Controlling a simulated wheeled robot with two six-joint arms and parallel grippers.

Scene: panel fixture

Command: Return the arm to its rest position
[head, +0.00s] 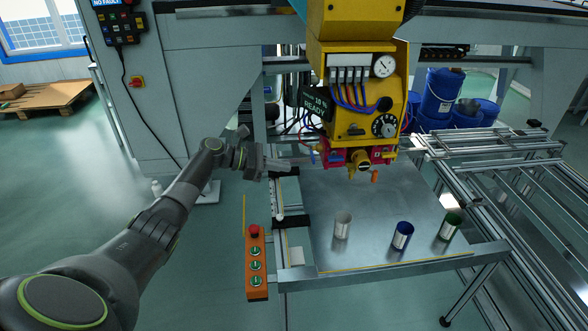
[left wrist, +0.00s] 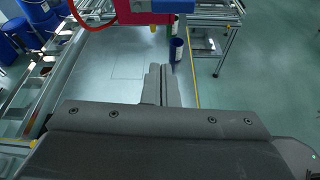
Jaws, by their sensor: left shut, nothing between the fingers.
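My left arm reaches in from the left in the head view. Its gripper (head: 288,163) is at the left edge of the metal table (head: 330,195), left of the yellow machine head's red lower part. The left gripper also shows in the left wrist view (left wrist: 162,85), with its two fingers together and nothing between them. It points out over the table. My right gripper is in neither view.
A yellow machine head (head: 350,95) hangs over the table. A white can (head: 342,225), a blue can (head: 402,235) and a green can (head: 449,226) stand on the table. An orange button box (head: 256,265) is at the table's left front. Metal rails (head: 520,205) lie right.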

